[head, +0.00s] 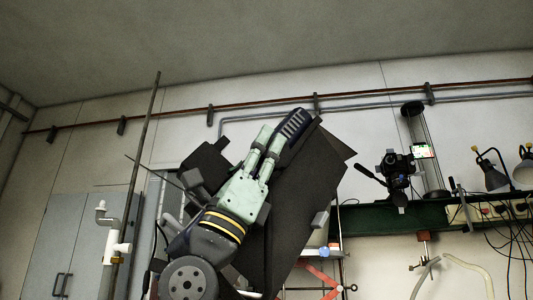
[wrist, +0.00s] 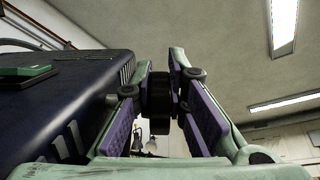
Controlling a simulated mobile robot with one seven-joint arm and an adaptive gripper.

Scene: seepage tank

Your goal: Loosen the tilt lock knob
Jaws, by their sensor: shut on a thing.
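My gripper (wrist: 159,80) shows in the wrist view, with pale green fingers and purple inner pads.
Desk lamps (head: 491,174) and hanging cables (head: 512,240) are at the far right. A thin upright rod (head: 142,150) and a white pipe fitting (head: 113,246) stand at the left, before a grey cabinet (head: 60,250).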

